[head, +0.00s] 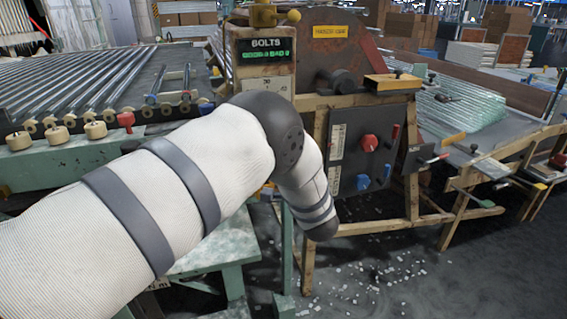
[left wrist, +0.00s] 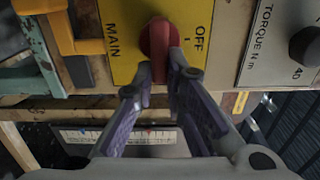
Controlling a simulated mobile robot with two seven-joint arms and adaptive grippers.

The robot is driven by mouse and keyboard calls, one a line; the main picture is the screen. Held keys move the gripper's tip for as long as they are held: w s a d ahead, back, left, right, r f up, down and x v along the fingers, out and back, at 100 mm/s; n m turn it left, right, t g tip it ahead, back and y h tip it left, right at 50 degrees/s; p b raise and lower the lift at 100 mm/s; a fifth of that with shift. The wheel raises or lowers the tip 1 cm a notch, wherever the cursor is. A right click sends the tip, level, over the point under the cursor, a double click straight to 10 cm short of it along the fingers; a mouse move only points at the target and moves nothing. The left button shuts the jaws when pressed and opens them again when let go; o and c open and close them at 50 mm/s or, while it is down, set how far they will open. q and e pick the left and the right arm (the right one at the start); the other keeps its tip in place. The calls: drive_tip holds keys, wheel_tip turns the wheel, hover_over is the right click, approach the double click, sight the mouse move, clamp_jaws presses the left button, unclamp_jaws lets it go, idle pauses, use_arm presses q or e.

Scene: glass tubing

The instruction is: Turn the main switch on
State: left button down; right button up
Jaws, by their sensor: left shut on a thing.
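The main switch is a red knob (left wrist: 158,38) on a yellow plate (left wrist: 125,62) marked MAIN and OFF in the left wrist view. The lettering appears rotated there. My left gripper (left wrist: 172,72) is shut on the red knob, with one fingertip on each side of its handle. In the head view my left arm reaches across to the machine stand, and it hides the gripper and the main switch. My right gripper is in neither view.
A plate with a black torque dial (left wrist: 305,46) sits beside the switch plate. In the head view, a grey panel (head: 350,172) carries a red knob (head: 369,143) and blue knobs. A BOLTS box (head: 264,59) stands above my arm. Glass tubes (head: 465,105) lie at right.

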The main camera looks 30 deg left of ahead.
use_arm(q)
drive_tip(key=c, duration=1.6)
unclamp_jaws()
drive_tip(key=shift+s, duration=0.1)
drive_tip(key=shift+c, duration=0.2)
drive_tip(key=v, duration=1.2)
drive_tip(key=shift+f, duration=0.1)
